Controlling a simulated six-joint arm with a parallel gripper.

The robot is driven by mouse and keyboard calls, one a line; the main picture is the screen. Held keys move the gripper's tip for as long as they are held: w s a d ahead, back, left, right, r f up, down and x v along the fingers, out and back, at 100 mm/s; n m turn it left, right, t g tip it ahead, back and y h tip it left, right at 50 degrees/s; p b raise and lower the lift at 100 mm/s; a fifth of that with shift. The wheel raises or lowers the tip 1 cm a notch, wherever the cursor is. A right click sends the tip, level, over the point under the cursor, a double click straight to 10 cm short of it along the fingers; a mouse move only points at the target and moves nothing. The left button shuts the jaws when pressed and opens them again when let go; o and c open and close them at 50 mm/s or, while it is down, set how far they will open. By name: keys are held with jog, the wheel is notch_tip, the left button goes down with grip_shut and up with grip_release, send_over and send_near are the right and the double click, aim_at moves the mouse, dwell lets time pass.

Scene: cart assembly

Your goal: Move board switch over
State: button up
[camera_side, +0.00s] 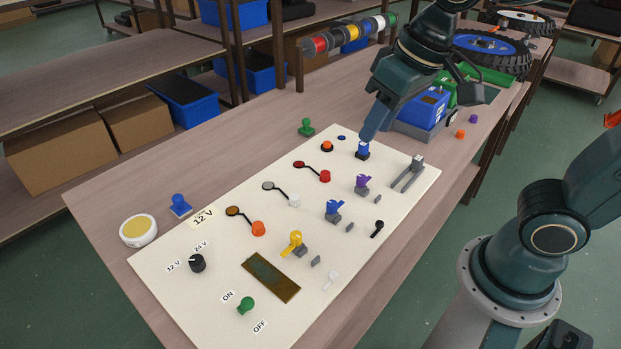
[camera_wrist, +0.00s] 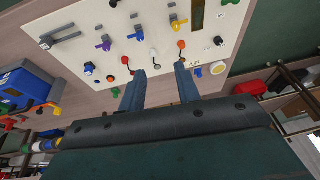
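The cream board (camera_side: 215,285) lies on the wooden table and also shows upside down in the wrist view (camera_wrist: 140,22). A green knob (camera_side: 246,306) sits between its ON and OFF labels at the front. A grey lever-like fixture (camera_side: 408,173) is at the far right corner; it also shows in the wrist view (camera_wrist: 60,38). In the wrist view my gripper (camera_wrist: 160,68) is open, with nothing between the fingers.
Several coloured plugs and levers stand up from the board, including a yellow lever (camera_side: 294,241) and a black dial (camera_side: 197,263).

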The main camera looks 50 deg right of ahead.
jog(key=w+a+f+g, duration=0.1)
jog(key=w+a+f, duration=0.2)
jog(key=a, duration=0.3)
jog(key=w+a+f+g, duration=0.1)
jog(key=w+a+f, duration=0.2)
jog(key=a, duration=0.3)
jog(key=g+h, duration=0.1)
jog(key=g, duration=0.1)
send_over(246, 300)
notch_tip(246, 300, down, 10)
jog(key=shift+d+f, duration=0.1)
jog(key=shift+f, duration=0.15)
jog(key=shift+s+f, duration=0.1)
jog(key=shift+f, duration=0.05)
jog(key=shift+f, duration=0.15)
jog(key=shift+f, duration=3.85)
jog(key=shift+r, duration=0.1)
jog(key=c, duration=0.5)
